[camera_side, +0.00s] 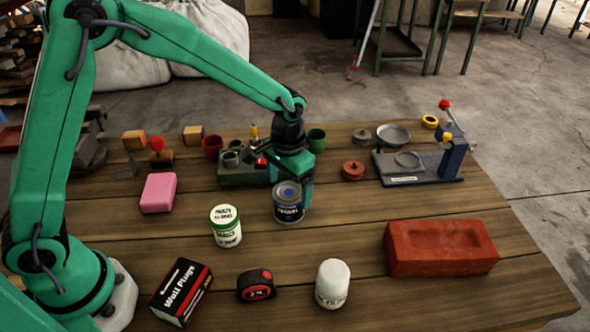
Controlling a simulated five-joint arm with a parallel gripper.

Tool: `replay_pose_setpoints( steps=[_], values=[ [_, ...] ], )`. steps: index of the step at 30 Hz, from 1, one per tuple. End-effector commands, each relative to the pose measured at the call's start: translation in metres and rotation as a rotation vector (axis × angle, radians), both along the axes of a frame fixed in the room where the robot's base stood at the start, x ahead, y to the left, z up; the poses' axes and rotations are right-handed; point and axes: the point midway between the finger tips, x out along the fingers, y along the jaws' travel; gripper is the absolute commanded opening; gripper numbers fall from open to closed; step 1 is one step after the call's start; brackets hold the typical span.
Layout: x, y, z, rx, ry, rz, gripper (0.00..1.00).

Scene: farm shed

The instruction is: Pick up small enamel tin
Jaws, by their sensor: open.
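My gripper (296,184) points down right at this tin. One green finger shows behind and to the right of it; the other finger is hard to make out. The jaws are open, and I cannot tell whether they touch the tin. A white tin with a green lid (226,228) stands to the left and nearer the camera. The lettering on both tins is too small to read surely, so I cannot tell which is the enamel tin.
A pink block (158,193) lies left. A wall plugs box (181,292), tape measure (256,285) and white canister (332,284) line the front. A red brick (440,248) lies right. Behind my gripper stand a green cup (316,140) and red cup (213,147). The table between tin and brick is clear.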

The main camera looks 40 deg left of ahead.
Motion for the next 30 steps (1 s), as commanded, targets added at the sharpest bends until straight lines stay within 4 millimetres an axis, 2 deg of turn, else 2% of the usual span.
replay_pose_setpoints(
  steps=[6, 12, 28, 30],
  values=[
    [-0.002, 0.0, -0.026, 0.002, 0.004, 0.0, 0.92],
    [-0.001, 0.0, -0.042, 0.0, 0.002, 0.0, 0.92],
    [-0.001, 0.0, -0.043, 0.0, 0.0, 0.0, 0.92],
    [-0.001, 0.0, -0.043, 0.0, 0.0, 0.0, 0.8]
  ],
)
